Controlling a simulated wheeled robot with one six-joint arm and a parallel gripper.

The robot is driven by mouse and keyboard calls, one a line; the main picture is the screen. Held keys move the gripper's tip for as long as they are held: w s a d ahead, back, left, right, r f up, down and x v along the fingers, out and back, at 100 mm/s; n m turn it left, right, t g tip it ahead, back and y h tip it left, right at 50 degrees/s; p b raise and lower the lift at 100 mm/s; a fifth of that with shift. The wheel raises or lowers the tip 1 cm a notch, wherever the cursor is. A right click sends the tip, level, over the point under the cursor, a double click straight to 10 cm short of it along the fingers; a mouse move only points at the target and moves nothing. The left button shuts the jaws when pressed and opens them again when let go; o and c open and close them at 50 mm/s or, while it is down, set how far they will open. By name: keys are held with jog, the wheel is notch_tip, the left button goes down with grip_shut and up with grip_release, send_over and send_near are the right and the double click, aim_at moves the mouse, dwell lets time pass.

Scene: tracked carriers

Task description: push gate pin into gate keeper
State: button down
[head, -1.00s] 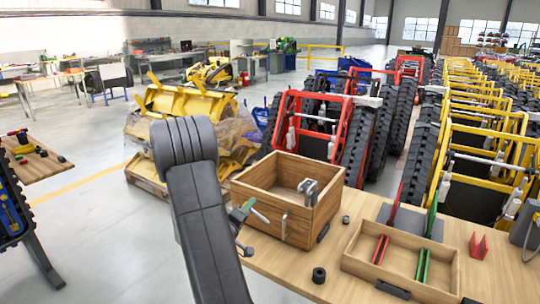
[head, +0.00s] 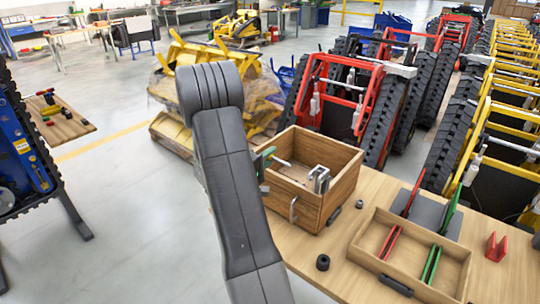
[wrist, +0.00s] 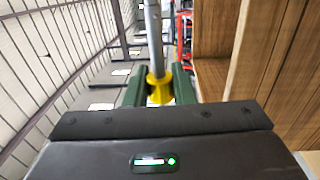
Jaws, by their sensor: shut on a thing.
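The gate pin (wrist: 154,40) is a grey metal rod with a yellow collar in the wrist view. My gripper (wrist: 158,90), with green fingers, is shut on it at the collar. In the head view my gripper (head: 264,159) is at the left rim of the wooden box, partly behind my arm, and the pin (head: 282,163) points right, toward the box interior. A grey metal U-shaped bracket (head: 319,178), likely the gate keeper, stands at the box. The pin tip is apart from it. The wrist view does not clearly show the bracket.
The open wooden box (head: 313,207) stands on the workbench (head: 350,262). A metal hook (head: 293,210) is on its front wall. A divided tray (head: 445,283) with red and green plates lies at the right. A black ring (head: 322,262) lies on the bench before the box.

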aim_at(289, 165)
jog(key=shift+s+d, duration=0.2)
jog(key=shift+d, duration=0.05)
jog(key=shift+s+d, duration=0.75)
jog(key=shift+d, duration=0.3)
jog(key=shift+s+d, duration=0.75)
jog(key=shift+d, duration=0.3)
jog(key=shift+r, duration=0.1)
jog(key=shift+s+d, duration=0.2)
jog(key=shift+d, duration=0.05)
dwell(0.5)
jog(key=shift+s+d, duration=0.4)
jog(key=shift+d, duration=0.2)
jog(key=shift+s+d, duration=0.3)
jog(key=shift+d, duration=0.05)
dwell(0.8)
jog(key=shift+s+d, duration=0.2)
jog(key=shift+d, duration=0.1)
jog(key=shift+s+d, duration=0.3)
jog(key=shift+d, duration=0.15)
dwell(0.7)
